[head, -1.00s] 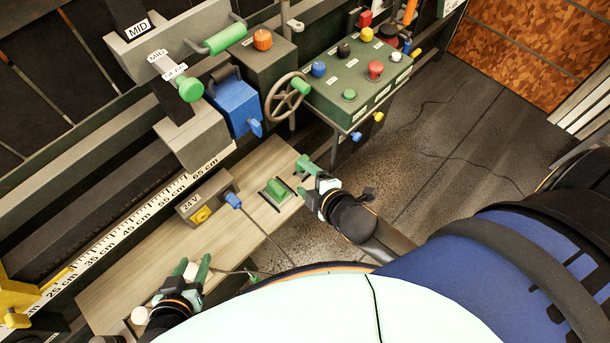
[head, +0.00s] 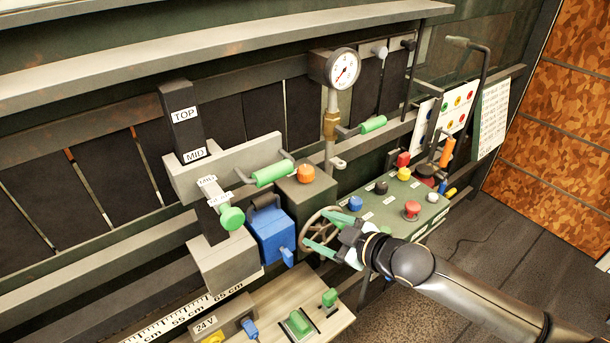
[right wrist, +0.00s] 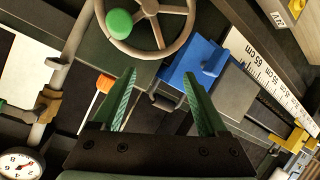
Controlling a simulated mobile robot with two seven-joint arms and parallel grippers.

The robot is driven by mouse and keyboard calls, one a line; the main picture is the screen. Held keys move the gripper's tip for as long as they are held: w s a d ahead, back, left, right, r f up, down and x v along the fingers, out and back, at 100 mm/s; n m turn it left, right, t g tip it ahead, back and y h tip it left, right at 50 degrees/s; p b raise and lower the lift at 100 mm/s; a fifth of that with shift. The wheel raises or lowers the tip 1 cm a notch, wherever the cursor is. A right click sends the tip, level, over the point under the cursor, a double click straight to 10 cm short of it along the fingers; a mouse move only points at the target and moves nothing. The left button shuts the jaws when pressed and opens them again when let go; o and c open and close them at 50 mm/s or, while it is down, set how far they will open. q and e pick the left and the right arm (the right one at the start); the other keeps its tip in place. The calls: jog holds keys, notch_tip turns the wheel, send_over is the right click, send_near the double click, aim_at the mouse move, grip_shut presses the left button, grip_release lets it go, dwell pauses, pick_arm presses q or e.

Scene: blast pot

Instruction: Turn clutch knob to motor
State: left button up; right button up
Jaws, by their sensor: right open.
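I see no readable label saying clutch or motor, so I cannot tell which knob is the clutch knob. An orange knob (head: 306,173) sits on top of the brown-grey box (head: 300,195). The green panel (head: 405,215) carries a blue knob (head: 355,203), a black knob (head: 381,187), a yellow knob (head: 404,174) and a red knob (head: 412,208). My right gripper (head: 322,232) is open and empty in front of the handwheel (head: 308,226). In the right wrist view its fingers (right wrist: 159,75) are spread, with an orange part (right wrist: 105,83) left of them. My left gripper is out of view.
A blue box (head: 270,234) with a lever stands left of the handwheel. A green-handled lever (head: 272,173) and a pressure gauge (head: 342,68) are behind. A wooden board (head: 330,322) with green switches lies below. Open floor (head: 480,260) is at the right.

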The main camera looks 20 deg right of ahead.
aim_at(310, 171)
jog(key=w+d+r+m, duration=0.3)
jog(key=d+r+m, duration=0.25)
jog(key=r, duration=0.55)
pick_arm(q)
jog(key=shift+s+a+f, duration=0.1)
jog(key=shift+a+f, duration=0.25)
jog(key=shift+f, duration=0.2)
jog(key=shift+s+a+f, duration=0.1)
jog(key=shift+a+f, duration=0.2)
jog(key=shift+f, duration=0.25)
pick_arm(e)
jog(key=shift+n+y, duration=0.3)
jog(key=shift+n, duration=0.05)
jog(key=x, duration=1.2)
jog(key=shift+w+a+f, duration=0.15)
jog(key=shift+w+f, duration=0.05)
jog(key=shift+f, duration=0.05)
jog(key=shift+c, duration=0.3)
grip_shut()
